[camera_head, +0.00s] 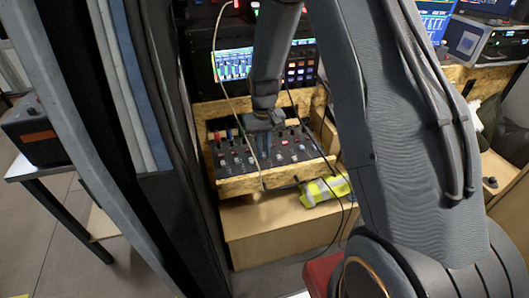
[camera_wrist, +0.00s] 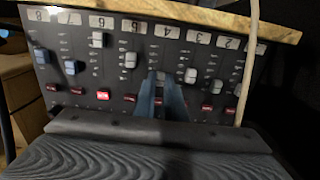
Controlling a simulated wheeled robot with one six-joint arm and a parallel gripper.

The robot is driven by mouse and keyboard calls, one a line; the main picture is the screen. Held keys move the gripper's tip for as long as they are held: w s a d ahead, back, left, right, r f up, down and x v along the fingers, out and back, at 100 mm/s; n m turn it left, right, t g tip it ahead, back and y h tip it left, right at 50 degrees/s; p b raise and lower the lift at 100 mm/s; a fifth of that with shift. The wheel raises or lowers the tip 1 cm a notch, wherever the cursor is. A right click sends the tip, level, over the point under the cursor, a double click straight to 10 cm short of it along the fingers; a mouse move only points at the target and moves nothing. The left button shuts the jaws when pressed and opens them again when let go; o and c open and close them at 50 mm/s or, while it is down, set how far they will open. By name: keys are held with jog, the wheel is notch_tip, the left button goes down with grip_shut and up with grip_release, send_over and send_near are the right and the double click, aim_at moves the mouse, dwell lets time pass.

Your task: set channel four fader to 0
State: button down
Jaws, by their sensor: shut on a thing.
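The mixer (camera_head: 270,152) is a dark panel in a chipboard frame, with several faders in a row. In the wrist view its channel labels appear upside down, 4 near the middle. The blue fingers of my gripper (camera_wrist: 160,84) are shut on the channel four fader cap (camera_wrist: 160,75), below label 4. Only part of that cap shows between the fingers. The channel five fader (camera_wrist: 130,59) stands to its left and the channel three fader (camera_wrist: 190,75) to its right. In the head view my gripper (camera_head: 263,146) reaches down onto the mixer; the fingertips are hard to make out.
Red buttons (camera_wrist: 103,95) line the panel below the faders, one brightly lit. A chipboard edge (camera_wrist: 200,14) runs along the panel. A thin cable hangs before the mixer. A yellow hi-vis item (camera_head: 325,190) lies below it. A rack with a lit screen (camera_head: 235,63) stands behind.

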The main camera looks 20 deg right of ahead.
aim_at(264, 154)
jog(key=c, duration=1.8)
grip_release()
notch_tip(264, 154, up, 8)
jog(key=b, duration=0.2)
jog(key=s+r, duration=0.3)
jog(key=s, duration=0.8)
jog(key=s+r+t, duration=0.1)
jog(key=s+r, duration=0.1)
jog(key=s, duration=0.9)
jog(key=shift+r, duration=0.4)
